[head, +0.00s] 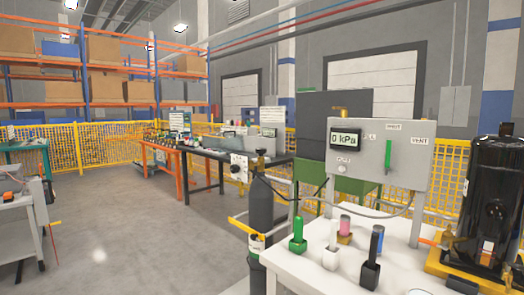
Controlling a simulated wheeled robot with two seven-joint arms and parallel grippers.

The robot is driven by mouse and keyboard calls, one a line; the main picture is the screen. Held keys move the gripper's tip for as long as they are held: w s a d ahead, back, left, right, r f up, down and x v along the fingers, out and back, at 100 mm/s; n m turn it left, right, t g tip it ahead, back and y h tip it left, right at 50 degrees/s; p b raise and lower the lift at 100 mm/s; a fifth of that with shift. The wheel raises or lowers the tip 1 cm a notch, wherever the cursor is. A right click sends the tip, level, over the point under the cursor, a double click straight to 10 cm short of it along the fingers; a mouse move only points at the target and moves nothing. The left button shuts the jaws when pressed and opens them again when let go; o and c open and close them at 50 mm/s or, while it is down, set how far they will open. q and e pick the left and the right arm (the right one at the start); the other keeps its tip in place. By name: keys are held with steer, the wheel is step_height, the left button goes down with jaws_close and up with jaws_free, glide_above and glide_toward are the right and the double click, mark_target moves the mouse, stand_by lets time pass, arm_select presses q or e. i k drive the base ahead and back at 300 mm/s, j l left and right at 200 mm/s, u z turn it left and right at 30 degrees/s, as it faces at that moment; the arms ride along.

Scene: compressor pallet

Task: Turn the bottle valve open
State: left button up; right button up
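A dark grey gas bottle (262,208) stands upright left of the white table, held near a yellow rail. Its valve (260,153) is the small dark and brass-coloured fitting on top; whether it is open or shut is too small to tell. A white box with a round knob (240,166) sits beside the valve. A grey panel (400,150) to the right carries a display (345,139) reading 0 kPa and a green upright lever (388,154). Neither of my grippers is in view.
A grey cart (30,225) stands at far left. The floor (150,240) between is clear.

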mark_target(260, 152)
steer(key=i+z, duration=0.3)
steer(key=i+j+z, duration=0.2)
steer(key=i+z, duration=0.15)
steer(key=i+j+z, duration=0.3)
steer(key=i+l, duration=0.05)
steer(key=i, duration=0.05)
